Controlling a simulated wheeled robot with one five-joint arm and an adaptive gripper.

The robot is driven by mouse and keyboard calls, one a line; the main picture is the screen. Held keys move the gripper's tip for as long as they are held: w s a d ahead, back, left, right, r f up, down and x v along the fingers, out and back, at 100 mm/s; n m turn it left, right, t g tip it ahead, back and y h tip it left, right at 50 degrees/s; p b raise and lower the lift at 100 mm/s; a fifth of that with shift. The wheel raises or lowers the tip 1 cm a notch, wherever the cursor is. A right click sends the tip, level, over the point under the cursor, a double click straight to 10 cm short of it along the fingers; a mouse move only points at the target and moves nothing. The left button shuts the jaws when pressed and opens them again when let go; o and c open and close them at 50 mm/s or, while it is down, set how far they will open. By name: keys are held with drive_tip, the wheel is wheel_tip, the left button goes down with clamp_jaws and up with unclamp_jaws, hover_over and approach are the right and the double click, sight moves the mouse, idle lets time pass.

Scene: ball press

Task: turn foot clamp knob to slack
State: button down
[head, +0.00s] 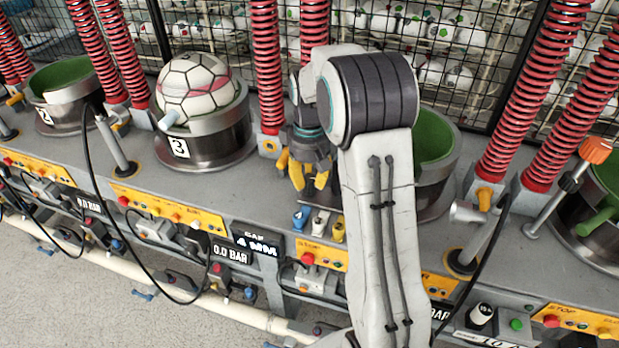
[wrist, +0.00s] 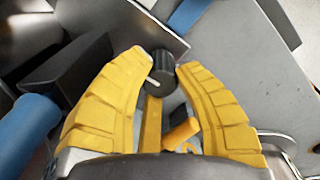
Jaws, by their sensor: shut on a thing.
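The foot clamp knob (wrist: 158,74) shows in the wrist view as a small dark round knob with a short white mark on its lower left. It sits between the two yellow fingertips of my gripper (wrist: 165,71), which is shut on it. In the head view my gripper (head: 309,182) points down at the bench just right of the number 3 station, and its fingers and the arm hide the knob there.
A ball (head: 195,85) sits in the number 3 cup (head: 206,140) left of my gripper. Red spring columns (head: 268,60) stand behind. A blue lever (head: 301,216) and a yellow one (head: 338,230) stand just in front. A black hose (head: 90,170) hangs at left.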

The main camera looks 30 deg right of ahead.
sight(309, 178)
drive_tip(key=shift+s+f, duration=0.1)
drive_tip(key=shift+f, duration=0.05)
drive_tip(key=c, duration=1.2)
unclamp_jaws()
wheel_tip(309, 178, up, 12)
